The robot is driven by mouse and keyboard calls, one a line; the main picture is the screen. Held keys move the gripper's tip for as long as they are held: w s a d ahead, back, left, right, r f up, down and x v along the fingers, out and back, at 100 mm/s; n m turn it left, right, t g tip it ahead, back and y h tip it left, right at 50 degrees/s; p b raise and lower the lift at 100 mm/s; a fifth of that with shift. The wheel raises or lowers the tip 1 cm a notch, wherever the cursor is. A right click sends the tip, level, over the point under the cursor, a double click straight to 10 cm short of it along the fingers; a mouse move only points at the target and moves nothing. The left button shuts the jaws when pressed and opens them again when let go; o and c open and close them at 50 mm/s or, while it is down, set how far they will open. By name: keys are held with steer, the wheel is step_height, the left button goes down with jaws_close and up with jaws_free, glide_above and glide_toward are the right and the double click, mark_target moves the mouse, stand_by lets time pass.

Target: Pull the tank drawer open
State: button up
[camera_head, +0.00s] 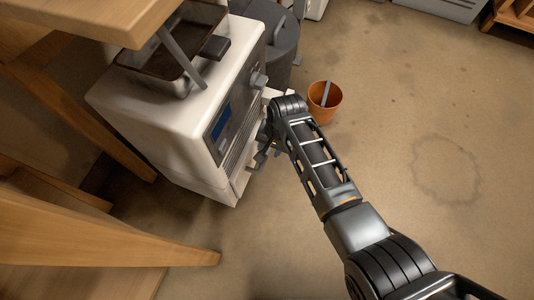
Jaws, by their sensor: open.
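A white boxy machine (150,115) stands on the floor at the left, with a dark control panel, a small blue display (222,121) and a knob on its front. A grey slatted section runs below the panel. A pale lower front part (241,180), which looks like the tank drawer, is seen at a steep angle and partly covered by my gripper. I cannot tell whether it stands out from the body. My gripper (261,157) is open, close to the lower front of the machine. Whether it touches a handle cannot be told.
A dark tray (160,62) sits on top of the machine. A grey bin (283,45) stands behind it, and an orange-brown bucket (324,101) is on the floor beyond my arm. Wooden furniture (60,235) fills the left side. The floor at right is open.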

steer(key=f, duration=0.1)
steer(key=f+b, duration=0.1)
steer(key=f, duration=0.1)
steer(key=a+f+b, duration=0.1)
steer(key=f, duration=0.1)
steer(key=shift+w+f, duration=0.1)
steer(key=shift+w, duration=0.05)
steer(key=shift+c, duration=0.3)
jaws_close()
